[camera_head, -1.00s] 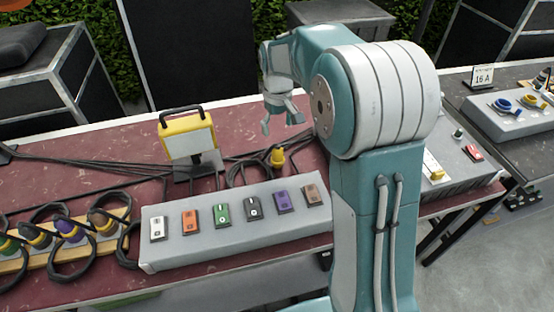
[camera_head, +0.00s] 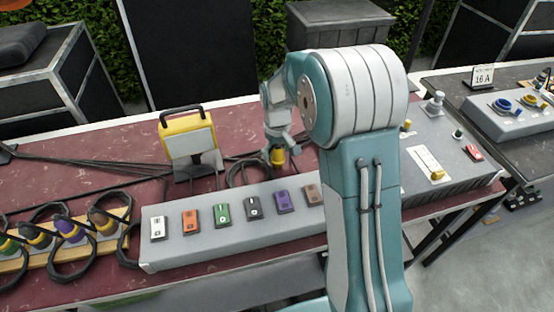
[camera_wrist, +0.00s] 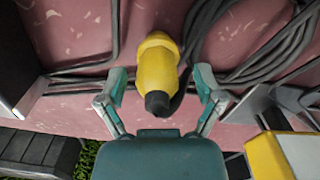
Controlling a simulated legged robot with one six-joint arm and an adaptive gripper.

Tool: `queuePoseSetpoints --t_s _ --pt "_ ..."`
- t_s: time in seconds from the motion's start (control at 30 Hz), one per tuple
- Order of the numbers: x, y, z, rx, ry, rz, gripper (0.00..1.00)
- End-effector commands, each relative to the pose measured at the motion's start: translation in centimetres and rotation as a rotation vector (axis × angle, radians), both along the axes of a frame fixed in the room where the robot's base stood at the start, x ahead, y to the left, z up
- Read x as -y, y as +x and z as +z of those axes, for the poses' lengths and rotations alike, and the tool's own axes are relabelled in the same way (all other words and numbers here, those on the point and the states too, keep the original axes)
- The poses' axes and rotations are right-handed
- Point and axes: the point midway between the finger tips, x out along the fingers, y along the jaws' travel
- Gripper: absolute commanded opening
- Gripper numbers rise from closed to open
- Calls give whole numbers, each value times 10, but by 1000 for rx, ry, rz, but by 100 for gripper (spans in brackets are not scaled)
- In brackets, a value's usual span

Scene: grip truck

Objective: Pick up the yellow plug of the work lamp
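The yellow plug (camera_wrist: 157,68) with a black end stands between the two fingers of my gripper (camera_wrist: 160,88) in the wrist view. The fingers are spread, with a gap on each side of the plug. In the head view the plug (camera_head: 277,157) shows just below my gripper (camera_head: 281,145), behind the grey socket box. The work lamp (camera_head: 190,141), yellow with a pale panel and black handle, stands left of the plug. Its yellow edge (camera_wrist: 262,158) also shows at lower right in the wrist view.
A grey box (camera_head: 220,245) with several coloured sockets lies in front of the plug. Black cables (camera_wrist: 270,50) coil beside the plug. A wooden rack (camera_head: 75,245) with several coloured plugs is at left. A grey panel (camera_head: 450,150) stands right of my arm.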

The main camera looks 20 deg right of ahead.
Motion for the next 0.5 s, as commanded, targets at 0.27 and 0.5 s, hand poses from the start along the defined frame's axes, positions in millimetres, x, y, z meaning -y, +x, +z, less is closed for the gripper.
queuePoseSetpoints --t_s 0.27,0.5 --pt "0 0 0 -1 0 0 0" --pt "0 0 0 -2 -1 0 0"
